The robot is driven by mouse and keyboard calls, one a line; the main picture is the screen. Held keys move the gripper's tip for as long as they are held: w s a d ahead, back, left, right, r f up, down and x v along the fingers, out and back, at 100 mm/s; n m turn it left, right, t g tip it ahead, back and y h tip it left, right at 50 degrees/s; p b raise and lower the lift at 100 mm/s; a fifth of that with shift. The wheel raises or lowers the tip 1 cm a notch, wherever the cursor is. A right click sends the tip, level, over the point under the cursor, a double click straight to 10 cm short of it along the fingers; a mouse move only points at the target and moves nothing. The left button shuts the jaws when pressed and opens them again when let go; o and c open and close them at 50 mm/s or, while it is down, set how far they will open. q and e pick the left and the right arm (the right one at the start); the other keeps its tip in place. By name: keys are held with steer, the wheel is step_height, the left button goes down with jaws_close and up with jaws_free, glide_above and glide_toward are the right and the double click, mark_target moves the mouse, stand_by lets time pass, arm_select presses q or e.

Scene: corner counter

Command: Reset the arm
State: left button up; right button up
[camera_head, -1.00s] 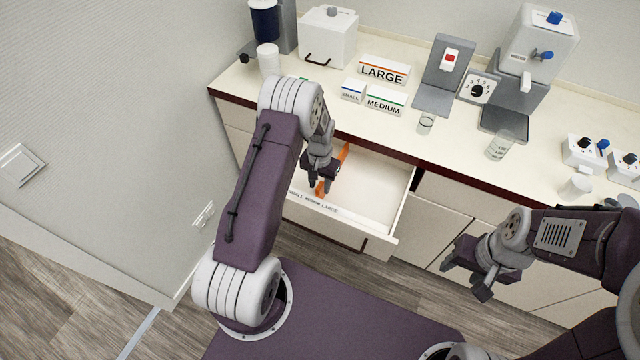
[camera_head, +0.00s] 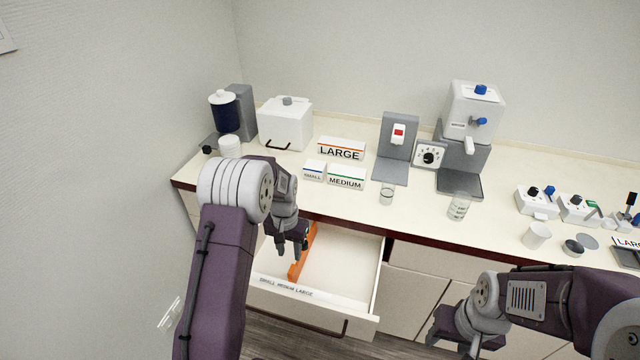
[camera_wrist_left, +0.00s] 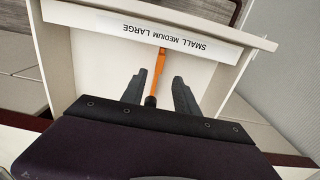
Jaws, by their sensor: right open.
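My left gripper (camera_head: 293,248) hangs over the open drawer (camera_head: 352,262) at the counter's left end. In the left wrist view its two fingers (camera_wrist_left: 160,85) are apart with nothing held between them. A long orange item (camera_head: 303,255) with a dark end lies in the drawer; in the left wrist view (camera_wrist_left: 158,72) it shows between and beyond the fingers, with clear gaps on both sides. My right gripper (camera_head: 455,335) is open in front of the closed cabinets at the lower right, with no object visible in it.
The drawer front carries a SMALL MEDIUM LARGE label (camera_head: 286,287). On the counter stand LARGE (camera_head: 341,150), SMALL (camera_head: 314,171) and MEDIUM (camera_head: 346,178) blocks, a white lidded box (camera_head: 286,125), a dispenser (camera_head: 470,115) and clear cups (camera_head: 387,194). A wall bounds the left side.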

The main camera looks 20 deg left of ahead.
arm_select(q)
steer(key=shift+d, duration=0.1)
steer(key=s+d+r+t, duration=0.1)
steer(key=s+d+r, duration=0.15)
steer(key=r, duration=0.55)
steer(key=s+d, duration=0.3)
steer(key=s, duration=1.2)
steer(key=shift+s+f+n, duration=0.3)
steer(key=shift+s+f, duration=0.05)
steer(key=shift+f, duration=0.1)
steer(key=shift+s, duration=0.1)
steer(key=shift+o, duration=0.3)
